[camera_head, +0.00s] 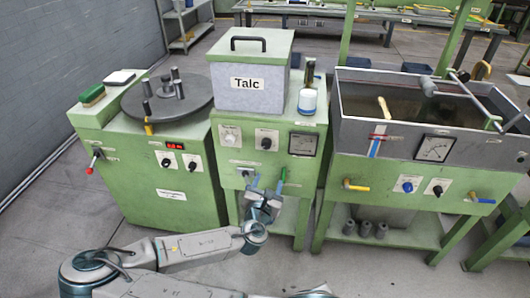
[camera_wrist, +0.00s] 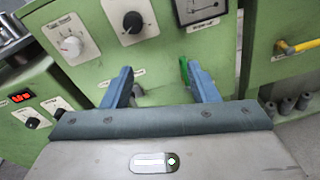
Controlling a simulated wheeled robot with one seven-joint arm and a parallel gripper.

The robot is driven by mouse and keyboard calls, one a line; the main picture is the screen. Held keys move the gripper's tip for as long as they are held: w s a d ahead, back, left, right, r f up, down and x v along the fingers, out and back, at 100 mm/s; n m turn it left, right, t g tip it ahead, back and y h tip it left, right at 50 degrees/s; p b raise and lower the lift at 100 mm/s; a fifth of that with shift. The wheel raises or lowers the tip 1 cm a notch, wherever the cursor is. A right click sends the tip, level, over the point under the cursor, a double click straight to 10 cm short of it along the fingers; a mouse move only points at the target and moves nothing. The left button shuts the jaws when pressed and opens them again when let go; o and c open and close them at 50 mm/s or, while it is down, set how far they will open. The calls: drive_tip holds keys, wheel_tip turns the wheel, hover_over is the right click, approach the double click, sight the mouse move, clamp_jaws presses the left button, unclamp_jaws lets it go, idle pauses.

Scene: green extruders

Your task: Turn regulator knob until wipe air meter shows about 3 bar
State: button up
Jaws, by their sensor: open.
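The middle green cabinet carries a dial meter (camera_head: 303,144), partly cut off at the top of the wrist view (camera_wrist: 200,8). Its needle and label are too small to read. Left of it is a black knob (camera_head: 266,140), also in the wrist view (camera_wrist: 133,22), then a white knob (camera_head: 230,135) (camera_wrist: 71,45). I cannot tell which control is the regulator knob. My gripper (camera_head: 265,187) is open in front of the lower panel, fingers (camera_wrist: 160,82) apart, below the black knob. A small grey fitting (camera_wrist: 137,91) shows between the fingers. A green valve handle (camera_wrist: 184,70) is close beside the right finger.
A Talc box (camera_head: 247,96) and a white bottle (camera_head: 307,102) stand on the cabinet. To the right, a water-tank bench has another meter (camera_head: 434,148) and a yellow-handled valve (camera_head: 355,186). To the left stands a cabinet with a turntable (camera_head: 168,97). Floor in front is free.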

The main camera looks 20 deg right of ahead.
sight(266, 146)
drive_tip(key=w+d+n, duration=0.1)
drive_tip(key=w, duration=0.3)
drive_tip(key=w+d+r+n+t, duration=0.1)
drive_tip(key=w+d, duration=0.1)
drive_tip(key=w, duration=0.2)
drive_tip(key=w+d+r+n+t+y+p, duration=0.1)
drive_tip(key=w+d, duration=0.1)
drive_tip(key=w, duration=0.3)
drive_tip(key=shift+w+d, duration=0.1)
drive_tip(key=shift+d, duration=0.05)
drive_tip(key=c, duration=1)
